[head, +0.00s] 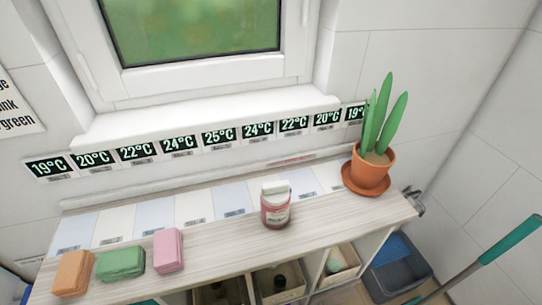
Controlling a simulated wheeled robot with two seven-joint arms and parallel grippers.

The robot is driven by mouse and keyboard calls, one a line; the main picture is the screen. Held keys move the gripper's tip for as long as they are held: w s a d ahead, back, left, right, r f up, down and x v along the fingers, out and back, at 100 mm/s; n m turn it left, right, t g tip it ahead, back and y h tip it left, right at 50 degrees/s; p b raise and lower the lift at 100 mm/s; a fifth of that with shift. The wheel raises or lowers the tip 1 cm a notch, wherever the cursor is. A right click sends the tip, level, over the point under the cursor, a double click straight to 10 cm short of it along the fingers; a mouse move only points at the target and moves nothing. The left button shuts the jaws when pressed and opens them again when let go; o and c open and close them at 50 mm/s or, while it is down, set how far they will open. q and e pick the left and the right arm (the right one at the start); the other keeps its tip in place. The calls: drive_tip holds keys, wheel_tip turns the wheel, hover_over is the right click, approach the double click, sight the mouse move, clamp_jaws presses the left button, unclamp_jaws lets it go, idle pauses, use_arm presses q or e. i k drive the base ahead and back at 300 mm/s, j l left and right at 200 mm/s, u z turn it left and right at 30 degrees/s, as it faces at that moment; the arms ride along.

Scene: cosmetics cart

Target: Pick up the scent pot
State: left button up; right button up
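The scent pot appears to be the small pink-red jar (276,212) with a pale label and a whitish top. It stands upright on the wooden shelf top (215,258), near the middle of the head view, in front of the row of pale blue and cream panels. Nothing touches it. Neither of my grippers is in view.
Orange (73,273), green (120,262) and pink (168,250) blocks sit at the shelf's left. A potted plant (371,168) stands at its right end. Open compartments below hold boxes (280,282). A grey-blue bin (398,272) and teal-handled tool (510,240) are at right.

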sight(274, 217)
drive_tip(key=k+j+z, duration=0.1)
drive_tip(key=z, duration=0.25)
drive_tip(key=k+j+z, duration=0.1)
drive_tip(key=z, duration=0.25)
drive_tip(key=k+z, duration=0.15)
drive_tip(key=z, duration=0.2)
